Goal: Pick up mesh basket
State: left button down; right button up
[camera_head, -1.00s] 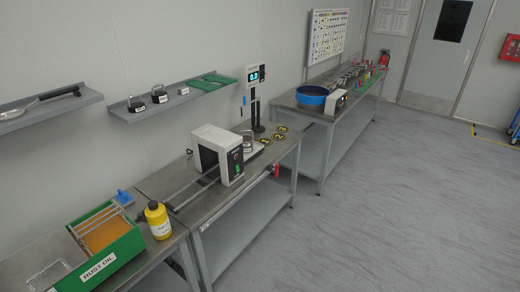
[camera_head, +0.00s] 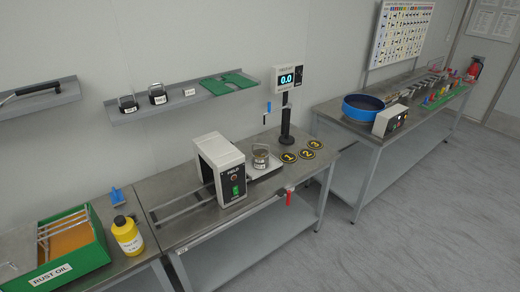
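A small round container with a wire handle (camera_head: 260,155), which may be a mesh basket, stands upright on the metal plate beside the white machine (camera_head: 219,168). At the lower left edge, a wire piece (camera_head: 8,268) lies beside the green rust oil box (camera_head: 72,247), mostly cut off. I cannot tell for certain which of these is the mesh basket. Neither of my grippers is in view.
A yellow bottle (camera_head: 127,236) stands between the oil box and the rails (camera_head: 180,207). A display post (camera_head: 286,115) rises behind numbered discs (camera_head: 313,144). A blue bowl (camera_head: 363,107) sits on the far table. Grey floor (camera_head: 400,235) is clear at the right.

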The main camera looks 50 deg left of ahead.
aim_at(261, 155)
jog(key=u, duration=0.45)
jog(key=i, duration=1.35)
jog(key=u, duration=1.8)
jog(key=i, duration=0.8)
jog(key=u, duration=0.8)
